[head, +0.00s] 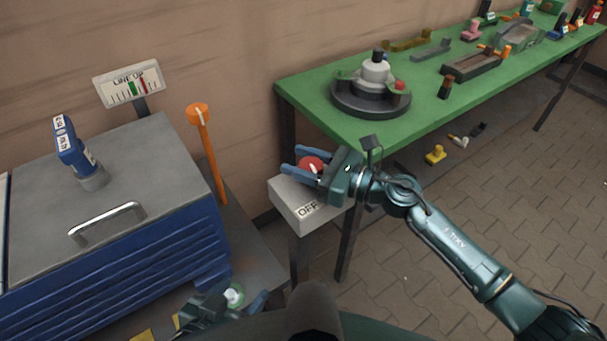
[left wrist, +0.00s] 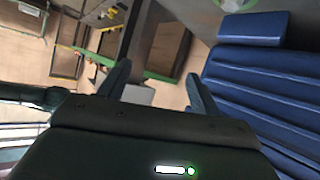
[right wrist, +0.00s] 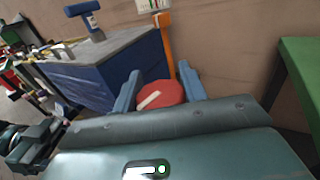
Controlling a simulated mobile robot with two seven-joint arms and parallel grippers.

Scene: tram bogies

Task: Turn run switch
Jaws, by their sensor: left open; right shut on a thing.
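The run switch is a red round knob (head: 311,164) with a white pointer mark, on top of a grey box (head: 297,203) lettered "OFF" on its front. My right gripper (head: 303,165) has its blue fingers on either side of the knob, shut on it. In the right wrist view the red knob (right wrist: 162,95) sits between the two fingers, its white mark slanting. My left gripper (head: 250,303) is low at the bottom edge of the head view, partly cut off. In the left wrist view its fingers (left wrist: 160,88) are apart with nothing between them.
A blue cabinet (head: 120,260) with a grey top stands left, bearing a blue tool (head: 75,150) and a handle. A "LINE UP" gauge (head: 129,83) and an orange lever (head: 206,150) stand behind. A green bench (head: 330,118) with several parts runs right.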

